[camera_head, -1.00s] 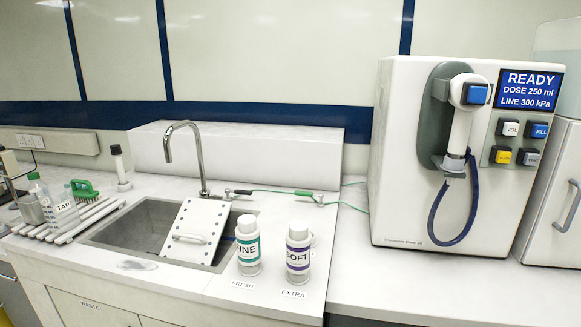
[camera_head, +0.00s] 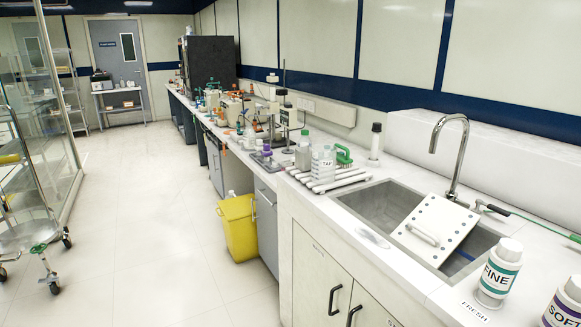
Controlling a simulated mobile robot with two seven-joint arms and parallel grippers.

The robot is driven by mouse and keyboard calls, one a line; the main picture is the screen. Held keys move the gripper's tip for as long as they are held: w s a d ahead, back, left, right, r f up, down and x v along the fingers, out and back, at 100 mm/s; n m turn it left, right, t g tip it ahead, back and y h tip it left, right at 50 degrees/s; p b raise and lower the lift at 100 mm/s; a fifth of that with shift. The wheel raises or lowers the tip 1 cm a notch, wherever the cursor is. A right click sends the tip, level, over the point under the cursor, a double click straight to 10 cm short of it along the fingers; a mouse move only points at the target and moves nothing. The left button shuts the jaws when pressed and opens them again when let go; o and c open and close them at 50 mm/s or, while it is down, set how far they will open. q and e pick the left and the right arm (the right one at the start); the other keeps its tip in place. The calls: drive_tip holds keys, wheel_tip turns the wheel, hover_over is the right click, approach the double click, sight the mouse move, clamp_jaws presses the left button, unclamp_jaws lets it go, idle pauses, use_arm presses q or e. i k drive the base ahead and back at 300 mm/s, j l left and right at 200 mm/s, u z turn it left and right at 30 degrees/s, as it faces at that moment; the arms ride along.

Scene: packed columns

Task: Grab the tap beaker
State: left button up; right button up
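The tap beaker (camera_head: 323,164) is a clear vessel with a white label reading TAP. It stands on a white slatted drying rack (camera_head: 335,180) on the bench, left of the sink. A clear bottle with a green cap (camera_head: 303,151) stands just left of it, and a green brush (camera_head: 344,155) lies behind it to the right. I cannot tell whether the beaker touches the bottle. Neither of my grippers shows in the head view.
The sink (camera_head: 372,206) holds a tilted white perforated board (camera_head: 435,229) under a curved tap (camera_head: 450,150). FINE (camera_head: 498,273) and SOFT (camera_head: 566,305) bottles stand at the right. A yellow bin (camera_head: 238,228) stands by the cabinets. A wheeled cart (camera_head: 30,235) is at left; the floor between is clear.

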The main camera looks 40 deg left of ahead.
sight(323, 165)
drive_tip(key=u, duration=0.9)
drive_tip(key=i+j, duration=0.7)
drive_tip(key=j, duration=0.2)
drive_tip(key=i+j, duration=0.6)
drive_tip(key=i, duration=0.2)
drive_tip(key=i+j+z, duration=0.1)
drive_tip(key=i+j, duration=0.15)
drive_tip(key=i, duration=0.2)
